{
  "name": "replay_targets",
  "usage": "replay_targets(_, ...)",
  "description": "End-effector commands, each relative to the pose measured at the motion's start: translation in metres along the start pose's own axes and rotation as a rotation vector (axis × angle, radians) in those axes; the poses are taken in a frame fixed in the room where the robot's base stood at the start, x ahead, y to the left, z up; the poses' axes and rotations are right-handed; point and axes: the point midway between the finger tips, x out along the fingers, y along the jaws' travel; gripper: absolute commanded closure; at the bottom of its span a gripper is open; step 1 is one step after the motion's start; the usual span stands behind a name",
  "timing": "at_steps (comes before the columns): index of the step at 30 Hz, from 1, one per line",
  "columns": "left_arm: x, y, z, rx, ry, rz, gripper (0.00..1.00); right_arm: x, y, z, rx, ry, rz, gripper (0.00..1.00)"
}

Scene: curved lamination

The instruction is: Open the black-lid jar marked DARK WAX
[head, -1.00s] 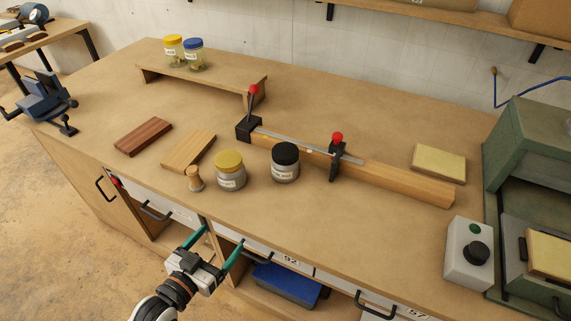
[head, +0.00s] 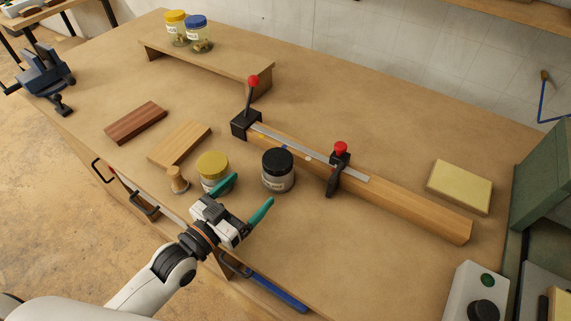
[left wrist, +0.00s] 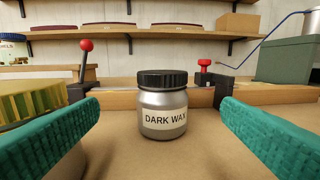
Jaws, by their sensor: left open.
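The black-lid jar (head: 278,171) stands upright on the workbench, in front of the long wooden fence. In the left wrist view the jar (left wrist: 162,105) is centred, its label reads DARK WAX, and its black lid is on. My left gripper (head: 247,197) is open, its two teal fingers pointing toward the jar from the front left. In the left wrist view the fingers stand on either side of the jar, nearer the camera, with nothing between them. My right gripper is not in view.
A yellow-lid jar (head: 213,168) stands close beside my left gripper's left finger. A small wooden knob-like piece (head: 177,180) is left of it. The fence (head: 405,203) with red-knobbed clamps runs behind the black-lid jar.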

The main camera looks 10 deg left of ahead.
Motion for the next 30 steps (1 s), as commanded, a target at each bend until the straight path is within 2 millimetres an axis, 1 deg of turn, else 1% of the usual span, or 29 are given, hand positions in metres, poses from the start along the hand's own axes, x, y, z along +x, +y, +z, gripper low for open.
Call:
replay_targets(1, 0.008, 0.0, -0.001, 0.0, -0.006, 0.0, 0.12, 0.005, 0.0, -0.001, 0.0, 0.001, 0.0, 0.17)
replay_targets(6, 0.039, 0.0, -0.002, 0.0, -0.006, 0.0, 0.12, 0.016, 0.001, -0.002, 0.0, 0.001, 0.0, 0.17)
replay_targets(9, 0.052, 0.0, -0.001, 0.0, -0.005, 0.001, 0.12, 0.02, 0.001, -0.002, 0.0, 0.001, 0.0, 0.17)
replay_targets(16, 0.07, -0.001, -0.001, -0.001, -0.005, 0.0, 0.12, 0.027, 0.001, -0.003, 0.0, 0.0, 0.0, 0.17)
replay_targets(21, 0.096, -0.004, 0.0, 0.0, -0.006, 0.0, 0.12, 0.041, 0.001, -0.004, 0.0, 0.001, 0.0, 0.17)
replay_targets(24, 0.108, -0.003, 0.0, 0.001, -0.003, 0.0, 0.12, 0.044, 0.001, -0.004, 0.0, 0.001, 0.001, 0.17)
replay_targets(27, 0.113, -0.003, 0.001, 0.001, -0.002, -0.001, 0.12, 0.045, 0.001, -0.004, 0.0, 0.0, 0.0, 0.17)
replay_targets(30, 0.113, -0.003, 0.002, 0.001, -0.001, -0.001, 0.12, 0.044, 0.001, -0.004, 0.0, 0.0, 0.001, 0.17)
